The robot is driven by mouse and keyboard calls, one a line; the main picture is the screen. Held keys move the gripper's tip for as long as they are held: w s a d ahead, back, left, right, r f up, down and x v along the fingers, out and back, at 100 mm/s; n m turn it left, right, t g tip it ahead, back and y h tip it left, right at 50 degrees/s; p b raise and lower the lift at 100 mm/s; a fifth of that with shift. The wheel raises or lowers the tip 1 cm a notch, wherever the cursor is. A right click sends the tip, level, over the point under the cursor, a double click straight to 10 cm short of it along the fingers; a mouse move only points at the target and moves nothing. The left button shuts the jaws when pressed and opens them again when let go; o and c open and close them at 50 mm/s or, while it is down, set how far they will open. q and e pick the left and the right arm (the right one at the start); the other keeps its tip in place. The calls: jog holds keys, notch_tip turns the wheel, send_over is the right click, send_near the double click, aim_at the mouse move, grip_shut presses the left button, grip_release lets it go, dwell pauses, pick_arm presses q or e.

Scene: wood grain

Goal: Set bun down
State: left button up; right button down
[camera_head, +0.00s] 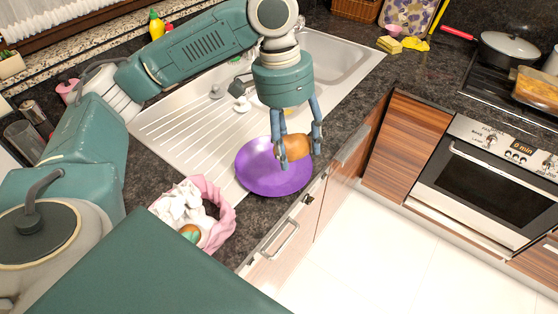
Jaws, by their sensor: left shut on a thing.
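A brown bun (297,146) is between the fingers of my left gripper (298,154) in the head view. The gripper points down and is shut on the bun. A purple plate (262,181) lies below and behind the bun on the counter, at the near edge of the sink's drainboard. The bun overlaps the plate's right part in the picture. I cannot tell whether the bun touches the plate. My right gripper is not in view.
A pink bag-like basket (222,190) with white cloth stands left of the plate. The steel sink (340,62) lies behind. A pan (508,47) sits on the stove above an oven (492,180) at right.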

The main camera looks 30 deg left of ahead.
pick_arm(q)
jog(key=w+a+r+m+g+y+p, duration=0.1)
jog(key=w+a+r+m, duration=0.15)
jog(key=a+m, duration=0.3)
jog(key=w+a+r+m+g, duration=0.1)
jog(key=w+a+r+m, duration=0.2)
jog(key=m, duration=0.4)
jog(key=b, duration=0.3)
send_over(272, 171)
notch_tip(272, 171, down, 10)
jog(key=shift+m, duration=0.25)
jog(key=f, duration=0.2)
jog(key=f+p, duration=0.1)
jog(key=f, duration=0.3)
jog(key=shift+w+a+p, duration=0.25)
jog(key=shift+p, duration=0.05)
jog(key=shift+f+p, duration=0.35)
jog(key=shift+f, duration=2.25)
jog(key=shift+f, duration=0.1)
jog(key=shift+f, duration=0.3)
jog(key=o, duration=1.2)
jog(key=shift+c, duration=0.2)
